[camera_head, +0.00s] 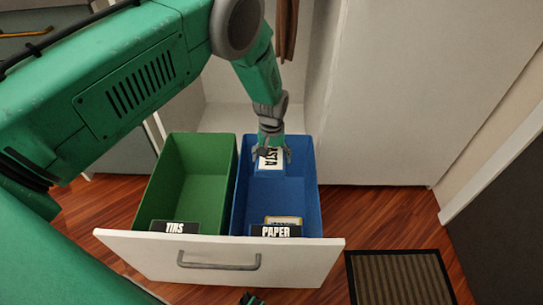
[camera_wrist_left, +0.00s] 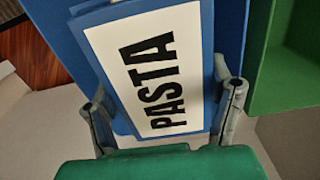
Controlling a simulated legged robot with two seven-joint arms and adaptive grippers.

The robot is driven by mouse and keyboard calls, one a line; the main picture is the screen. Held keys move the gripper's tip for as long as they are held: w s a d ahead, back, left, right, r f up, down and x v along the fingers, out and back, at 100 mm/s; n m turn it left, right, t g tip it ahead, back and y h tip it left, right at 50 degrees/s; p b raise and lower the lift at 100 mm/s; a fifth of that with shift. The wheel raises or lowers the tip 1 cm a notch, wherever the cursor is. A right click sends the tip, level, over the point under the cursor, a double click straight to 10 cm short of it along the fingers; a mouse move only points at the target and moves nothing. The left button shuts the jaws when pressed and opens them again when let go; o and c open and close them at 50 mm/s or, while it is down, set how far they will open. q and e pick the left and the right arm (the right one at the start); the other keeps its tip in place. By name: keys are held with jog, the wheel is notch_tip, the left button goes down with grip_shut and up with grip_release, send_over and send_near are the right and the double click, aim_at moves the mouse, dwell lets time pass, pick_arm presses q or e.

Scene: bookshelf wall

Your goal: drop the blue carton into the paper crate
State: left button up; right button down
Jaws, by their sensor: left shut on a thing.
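The blue carton (camera_head: 270,168) has a white label reading PASTA. My left gripper (camera_head: 272,153) is shut on it, with a finger on either side. In the left wrist view the carton (camera_wrist_left: 152,70) fills the middle, between the fingertips of the gripper (camera_wrist_left: 165,105). The paper crate (camera_head: 305,190) is the blue bin at the right of the drawer, with a black PAPER label at its front. The carton hangs at the crate's opening, towards its back; its exact height is hard to tell.
A striped mat (camera_head: 400,277) lies on the wooden floor at right.

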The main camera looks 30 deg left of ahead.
pick_arm(q)
jog(key=shift+r, duration=0.1)
jog(key=o, duration=1.4)
jog(key=shift+o, duration=0.2)
jog(key=shift+r, duration=0.3)
notch_tip(320, 180, up, 11)
jog(key=shift+r, duration=0.1)
jog(key=shift+a, duration=0.1)
